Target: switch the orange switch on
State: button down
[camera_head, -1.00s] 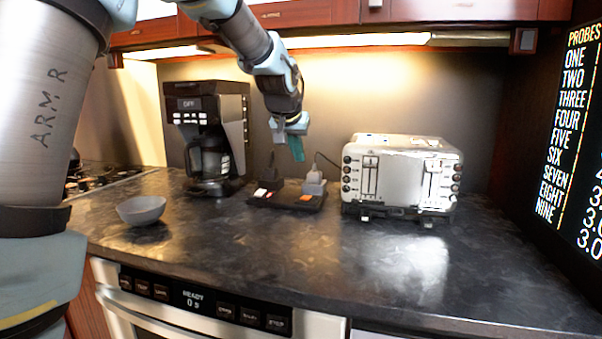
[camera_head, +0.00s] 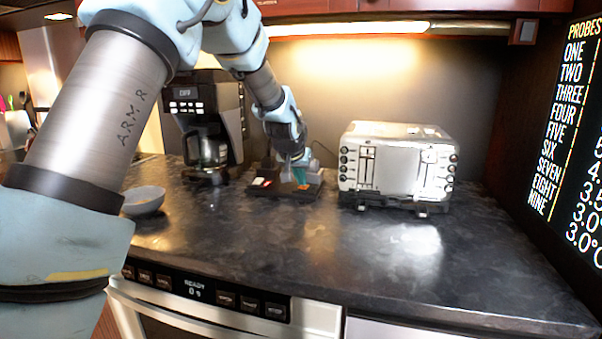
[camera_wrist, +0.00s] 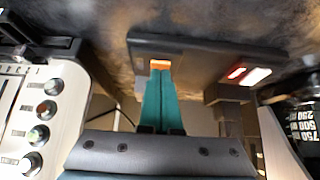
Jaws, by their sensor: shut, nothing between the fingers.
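The orange switch (camera_wrist: 160,64) is on a black power strip (camera_wrist: 200,52). In the wrist view it shows just beyond my fingertips and is partly hidden by them. In the head view a small orange patch of the switch (camera_head: 305,187) shows on the right part of the strip. My gripper (camera_wrist: 162,76) has teal fingers that are shut together with nothing between them. Its tips are at the switch, touching it or very close; I cannot tell which. In the head view my gripper (camera_head: 300,180) points down over the strip. I cannot tell whether the switch is on.
A red switch (camera_wrist: 237,72) and a white switch (camera_wrist: 258,76) sit on the same strip. A silver toaster (camera_head: 400,165) stands right of the strip. A coffee maker (camera_head: 203,125) stands left, with a grey bowl (camera_head: 143,200) nearby. The front counter (camera_head: 330,250) is clear.

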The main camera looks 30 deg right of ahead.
jog(key=shift+f, duration=0.1)
jog(key=shift+s+a+f+b, duration=0.1)
jog(key=shift+f+b, duration=0.2)
jog(key=shift+b, duration=0.2)
jog(key=shift+r+p, duration=0.6)
jog(key=shift+r, duration=0.25)
jog(key=shift+r+p, duration=0.3)
jog(key=shift+r, duration=0.1)
jog(key=b+v, duration=0.1)
jog(key=v, duration=1.1)
jog(key=shift+s+a, duration=0.3)
jog(key=shift+s, duration=0.05)
